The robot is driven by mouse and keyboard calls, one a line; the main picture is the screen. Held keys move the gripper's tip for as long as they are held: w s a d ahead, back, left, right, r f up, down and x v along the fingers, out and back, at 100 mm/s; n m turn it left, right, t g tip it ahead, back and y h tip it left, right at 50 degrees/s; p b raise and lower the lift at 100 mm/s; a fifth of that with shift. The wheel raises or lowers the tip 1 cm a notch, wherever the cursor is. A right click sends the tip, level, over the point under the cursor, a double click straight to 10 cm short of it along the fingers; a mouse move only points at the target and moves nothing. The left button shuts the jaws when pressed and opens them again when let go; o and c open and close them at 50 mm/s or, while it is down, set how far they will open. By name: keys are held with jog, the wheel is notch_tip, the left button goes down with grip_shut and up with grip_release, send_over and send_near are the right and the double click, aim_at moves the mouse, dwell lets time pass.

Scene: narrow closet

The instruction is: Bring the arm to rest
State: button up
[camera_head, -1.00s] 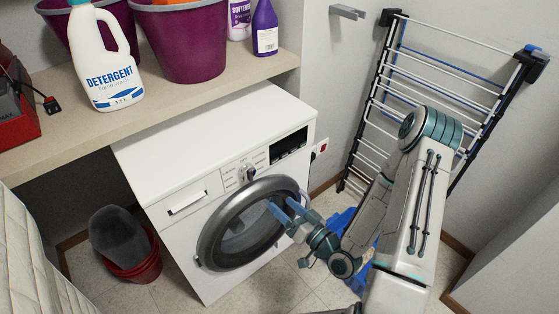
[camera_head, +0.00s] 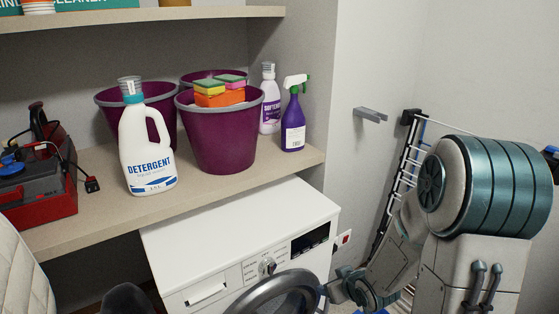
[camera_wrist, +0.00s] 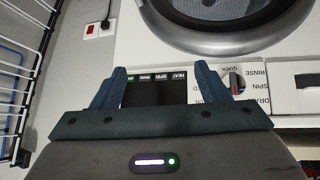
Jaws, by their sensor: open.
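My gripper (camera_wrist: 160,72) is open in the wrist view, its two blue fingers spread with nothing between them. The fingers overlap the control panel (camera_wrist: 262,80) of the washing machine in that view, which sees the panel upside down. In the head view, the white washing machine (camera_head: 240,235) stands under the shelf's right end. Its round door (camera_head: 285,296) is cut off by the bottom edge; I cannot tell if it is fully shut. My bent arm fills the lower right, with the wrist low beside the door. The gripper's fingers are hardly visible there.
The shelf (camera_head: 95,222) holds a detergent bottle (camera_head: 148,150), purple buckets (camera_head: 222,135), a purple spray bottle (camera_head: 293,125) and a red toolbox (camera_head: 45,205). A drying rack (camera_head: 400,175) leans by the right wall, partly behind my arm. A wall hook (camera_head: 370,114) sticks out above.

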notch_tip(320, 180, up, 8)
jog(key=s+d+m+g+h+p, duration=0.1)
jog(key=s+d+m+h, duration=0.1)
jog(key=s+d+h, duration=0.1)
jog(key=s+a+r+m+g+p, duration=0.2)
jog(key=s+a+r+m+g, duration=0.1)
jog(key=s+r, duration=1)
jog(key=shift+s+a+r+g+y, duration=0.15)
jog(key=shift+s+r+g+y, duration=0.25)
jog(key=shift+s, duration=0.7)
jog(key=shift+f, duration=0.1)
